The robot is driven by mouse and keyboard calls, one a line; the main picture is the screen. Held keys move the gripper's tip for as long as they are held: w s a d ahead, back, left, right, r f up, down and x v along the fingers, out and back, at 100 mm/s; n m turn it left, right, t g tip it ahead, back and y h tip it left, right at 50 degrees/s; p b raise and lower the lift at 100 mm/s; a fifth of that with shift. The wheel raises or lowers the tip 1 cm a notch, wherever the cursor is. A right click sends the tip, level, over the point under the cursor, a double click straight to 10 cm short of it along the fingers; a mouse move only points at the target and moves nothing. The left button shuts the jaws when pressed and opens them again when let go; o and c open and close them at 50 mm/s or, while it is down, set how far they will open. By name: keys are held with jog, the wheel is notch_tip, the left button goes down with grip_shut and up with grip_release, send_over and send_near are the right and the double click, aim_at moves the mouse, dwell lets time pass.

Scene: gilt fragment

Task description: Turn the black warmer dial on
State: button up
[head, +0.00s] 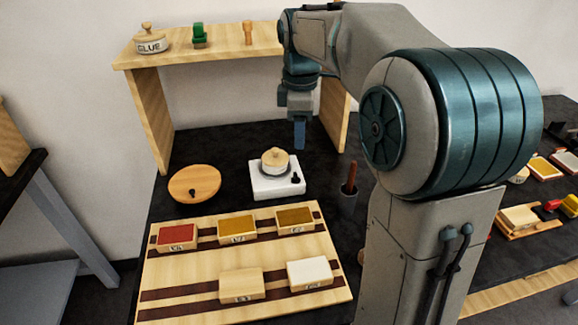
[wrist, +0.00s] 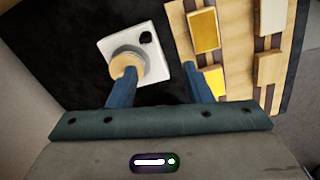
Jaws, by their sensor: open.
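The white warmer (head: 262,191) stands on the black tabletop, with a cream pot with a wooden lid (head: 275,160) on its plate. The black dial (head: 295,178) is a small knob at the warmer's right front corner. In the wrist view the dial (wrist: 146,38) shows at the corner of the white warmer (wrist: 108,44), beyond the fingertips. My gripper (head: 300,135) points down above and behind the warmer's right side, apart from the dial. In the wrist view its blue fingers (wrist: 160,88) are spread and empty, and one overlaps the pot. I cannot read the dial's setting.
A dark cup (head: 348,203) with a wooden-handled tool stands right of the warmer. A round wooden lid or board (head: 194,184) lies to the left. A wooden tray (head: 190,276) with several coloured blocks lies in front. A wooden shelf (head: 220,52) with a glue pot (head: 150,42) stands behind.

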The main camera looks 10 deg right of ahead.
aim_at(296, 175)
jog(key=w+f+n, duration=0.1)
jog(key=f, duration=0.4)
jog(key=w+f+n+b, duration=0.1)
jog(key=f, duration=0.4)
jog(key=w+f+b, duration=0.1)
jog(key=f, duration=0.4)
jog(key=shift+w+d+n, duration=0.1)
jog(key=shift+w+n, duration=0.25)
jog(key=shift+n, duration=0.05)
jog(key=c, duration=1)
